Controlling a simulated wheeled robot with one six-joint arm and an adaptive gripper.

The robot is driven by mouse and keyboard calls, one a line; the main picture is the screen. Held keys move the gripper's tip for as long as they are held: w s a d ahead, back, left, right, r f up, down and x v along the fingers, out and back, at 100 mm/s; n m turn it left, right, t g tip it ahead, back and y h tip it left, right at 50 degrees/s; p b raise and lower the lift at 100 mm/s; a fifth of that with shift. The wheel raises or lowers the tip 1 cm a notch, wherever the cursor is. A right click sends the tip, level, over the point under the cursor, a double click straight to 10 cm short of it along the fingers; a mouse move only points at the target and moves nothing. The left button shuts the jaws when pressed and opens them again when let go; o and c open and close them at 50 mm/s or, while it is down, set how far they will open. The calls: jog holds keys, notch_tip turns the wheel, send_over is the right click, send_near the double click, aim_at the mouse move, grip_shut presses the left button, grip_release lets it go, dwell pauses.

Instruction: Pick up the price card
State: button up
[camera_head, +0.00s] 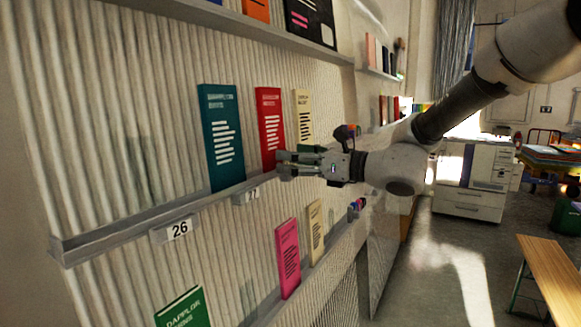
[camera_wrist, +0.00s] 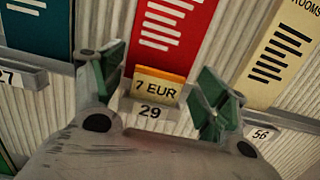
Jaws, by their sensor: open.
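The price card (camera_wrist: 159,86) is a small yellow-orange card reading "7 EUR". In the wrist view it stands at the ledge in front of the red booklet (camera_wrist: 172,30), just above a white number tag "29" (camera_wrist: 150,111). My gripper (camera_wrist: 158,78) is open, with one green-padded finger on each side of the card and visible space between. I cannot tell how deep the fingertips reach around it. In the head view my gripper (camera_head: 284,164) is at the ledge, by the lower part of the red booklet (camera_head: 269,125). The card is hidden there.
The narrow ledge (camera_head: 120,228) runs along a ribbed wall. A teal booklet (camera_head: 222,140) stands to the left and a cream booklet (camera_head: 303,110) to the right. Another shelf is above; pink and green booklets stand below. Open floor lies to the right.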

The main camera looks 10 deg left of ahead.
jog(key=c, duration=0.9)
jog(key=shift+o, duration=0.2)
